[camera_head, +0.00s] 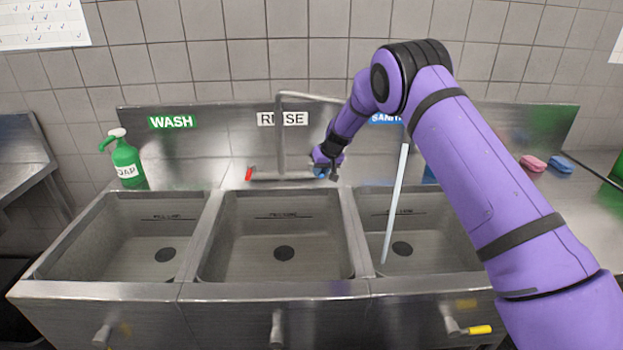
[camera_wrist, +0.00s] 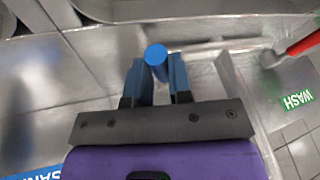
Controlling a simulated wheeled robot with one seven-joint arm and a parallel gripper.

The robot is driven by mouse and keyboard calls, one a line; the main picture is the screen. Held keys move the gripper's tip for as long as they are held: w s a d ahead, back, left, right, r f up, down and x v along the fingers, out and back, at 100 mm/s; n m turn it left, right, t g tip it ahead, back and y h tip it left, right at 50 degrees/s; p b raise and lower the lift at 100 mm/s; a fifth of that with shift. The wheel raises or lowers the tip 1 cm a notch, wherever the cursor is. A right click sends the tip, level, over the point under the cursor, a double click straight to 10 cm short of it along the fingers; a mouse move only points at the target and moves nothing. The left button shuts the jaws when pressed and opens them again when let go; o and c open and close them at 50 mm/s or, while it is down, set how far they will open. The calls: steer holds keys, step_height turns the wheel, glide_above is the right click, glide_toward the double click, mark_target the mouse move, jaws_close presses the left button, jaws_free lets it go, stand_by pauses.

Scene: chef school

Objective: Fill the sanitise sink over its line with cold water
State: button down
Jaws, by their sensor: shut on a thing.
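My gripper (camera_head: 328,165) is at the tap, shut on its blue handle (camera_head: 320,172). In the wrist view the blue handle (camera_wrist: 156,55) sits between the two fingers. The tap's red handle (camera_head: 249,174) is at the left end of the tap body. The tall spout (camera_head: 281,120) bends right and passes behind my arm. A pale stream of water (camera_head: 396,200) falls into the sanitise sink (camera_head: 365,225), the right basin. A dark fill line (camera_head: 400,212) marks its back wall. Its drain (camera_head: 402,248) shows; I cannot tell the water level.
The rinse sink (camera_head: 230,245) and wash sink (camera_head: 95,240) look empty. Levers sit on the front below the basins; the right one has a yellow grip (camera_head: 480,329). A green soap bottle (camera_head: 127,160) stands at left. Pink (camera_head: 533,163) and blue (camera_head: 562,164) sponges lie at right.

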stand_by(0.4)
steer(key=c, duration=1)
jaws_free()
steer(key=shift+c, duration=0.2)
steer(key=shift+d+r, duration=0.1)
steer(key=shift+r, duration=0.2)
steer(key=s+d, duration=0.2)
steer(key=s, duration=0.1)
steer(key=s+d, duration=0.6)
steer(key=shift+s+d+r, duration=0.15)
steer(key=shift+r, duration=0.1)
